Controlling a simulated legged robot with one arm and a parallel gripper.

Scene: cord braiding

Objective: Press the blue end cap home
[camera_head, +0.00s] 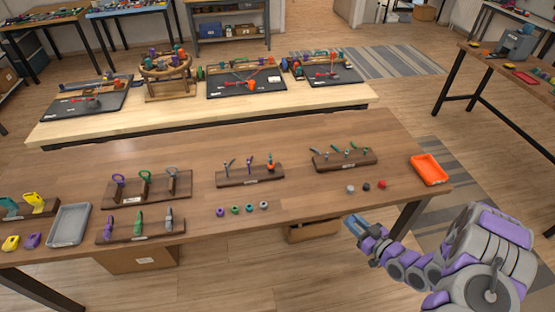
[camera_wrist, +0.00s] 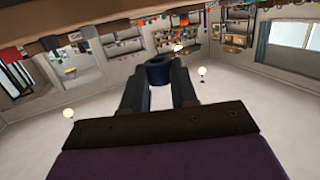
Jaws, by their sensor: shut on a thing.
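In the wrist view, my gripper (camera_wrist: 158,82) is shut on a small dark blue round piece with a hole or recess in its face, the blue end cap (camera_wrist: 158,70). The cap sits between the two fingertips. In the head view, my gripper (camera_head: 352,224) is at the lower right, off the front edge of the brown table and apart from everything on it. I cannot tell which cord or part the cap belongs to.
Wooden racks of tools (camera_head: 345,160) and several small rings (camera_head: 235,209) stand leftward. A pale bench (camera_head: 150,125) behind holds black mats and a round wooden stand (camera_head: 166,76).

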